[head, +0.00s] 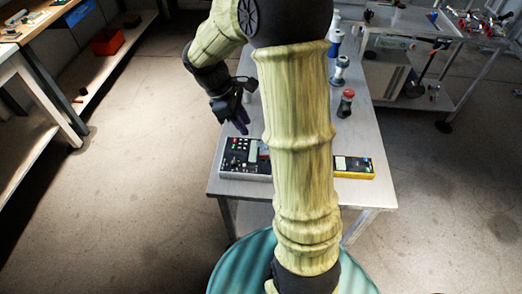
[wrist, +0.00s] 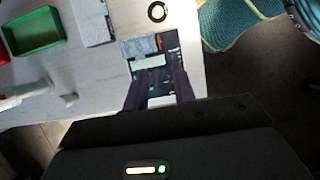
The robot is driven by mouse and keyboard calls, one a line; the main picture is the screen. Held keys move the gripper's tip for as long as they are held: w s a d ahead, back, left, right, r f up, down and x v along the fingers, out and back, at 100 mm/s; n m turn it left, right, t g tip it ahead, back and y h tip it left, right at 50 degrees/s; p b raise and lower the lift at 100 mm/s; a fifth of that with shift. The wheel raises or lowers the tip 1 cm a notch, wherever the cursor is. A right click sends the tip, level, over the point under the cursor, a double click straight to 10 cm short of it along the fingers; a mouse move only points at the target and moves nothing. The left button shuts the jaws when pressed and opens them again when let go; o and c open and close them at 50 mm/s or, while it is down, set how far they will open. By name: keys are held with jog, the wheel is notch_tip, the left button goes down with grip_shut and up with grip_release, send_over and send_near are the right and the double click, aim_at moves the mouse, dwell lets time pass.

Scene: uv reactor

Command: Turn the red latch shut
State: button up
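I cannot make out the red latch for certain. A dark control box (head: 240,158) with a pale display and small coloured marks lies near the front left of the metal table, partly hidden by my arm. In the wrist view a dark panel (wrist: 150,58) with a pale strip and a small red mark near its top shows beyond and between my fingers. My gripper (head: 242,126) is above the table's left side, behind the box in the head view. In the wrist view its two dark fingers (wrist: 159,82) stand apart, with nothing held between them.
A yellow-edged device (head: 354,167) and a red-and-black bottle (head: 346,103) stand on the metal table (head: 375,190). The wrist view shows a green tray (wrist: 33,29) and a black ring (wrist: 157,12) on the pale surface. Open floor (head: 450,190) lies to the right.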

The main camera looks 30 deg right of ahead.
aim_at(261, 155)
jog(key=x, duration=1.3)
jog(key=shift+w+f, duration=0.1)
jog(key=shift+w, duration=0.1)
grip_shut()
